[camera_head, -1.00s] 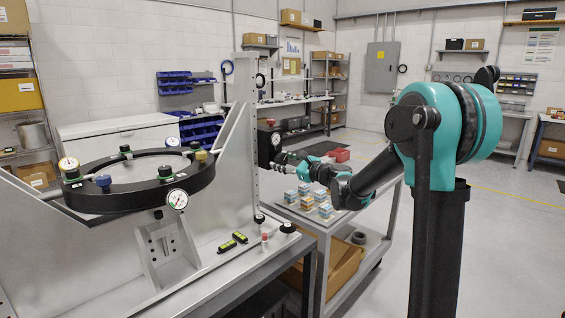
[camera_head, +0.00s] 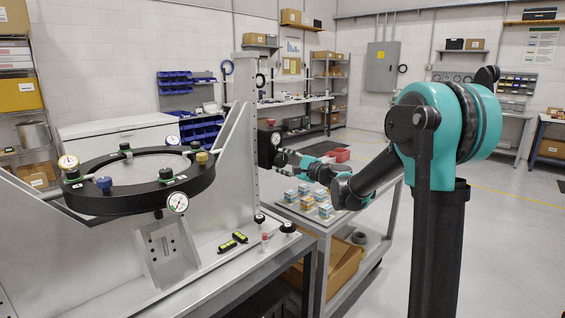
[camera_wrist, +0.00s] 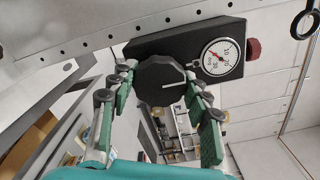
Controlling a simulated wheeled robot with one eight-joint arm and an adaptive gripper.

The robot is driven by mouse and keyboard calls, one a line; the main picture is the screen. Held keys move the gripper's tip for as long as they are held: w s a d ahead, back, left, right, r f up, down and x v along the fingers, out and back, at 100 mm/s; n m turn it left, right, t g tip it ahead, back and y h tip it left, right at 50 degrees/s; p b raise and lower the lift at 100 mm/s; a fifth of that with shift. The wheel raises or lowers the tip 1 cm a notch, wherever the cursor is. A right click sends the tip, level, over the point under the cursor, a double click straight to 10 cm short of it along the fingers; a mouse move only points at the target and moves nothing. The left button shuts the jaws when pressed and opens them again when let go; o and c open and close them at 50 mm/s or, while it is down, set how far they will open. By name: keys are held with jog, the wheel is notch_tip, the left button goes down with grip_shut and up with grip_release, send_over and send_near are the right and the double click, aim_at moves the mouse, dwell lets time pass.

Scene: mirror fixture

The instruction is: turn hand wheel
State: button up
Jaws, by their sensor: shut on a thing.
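The hand wheel (camera_wrist: 160,82) is a dark, many-sided knob with a white line on its face, seen in the wrist view. It sits on a black box (camera_wrist: 185,46) with a round white dial. My gripper (camera_wrist: 160,78) has one green finger on each side of the wheel, with the fingertips closed on its rim. In the head view my gripper (camera_head: 283,158) reaches left to the black box (camera_head: 264,152) on the upright plate.
A grey upright plate (camera_head: 244,100) stands beside the box. A black ring with several gauges and knobs (camera_head: 130,197) lies on the fixture to the left. A cart with small blocks (camera_head: 300,212) stands below my arm. The floor at right is clear.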

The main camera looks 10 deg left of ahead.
dwell(0.5)
jog(key=o, duration=1.2)
jog(key=shift+c, duration=0.2)
jog(key=v, duration=1.2)
jog(key=shift+s, duration=0.1)
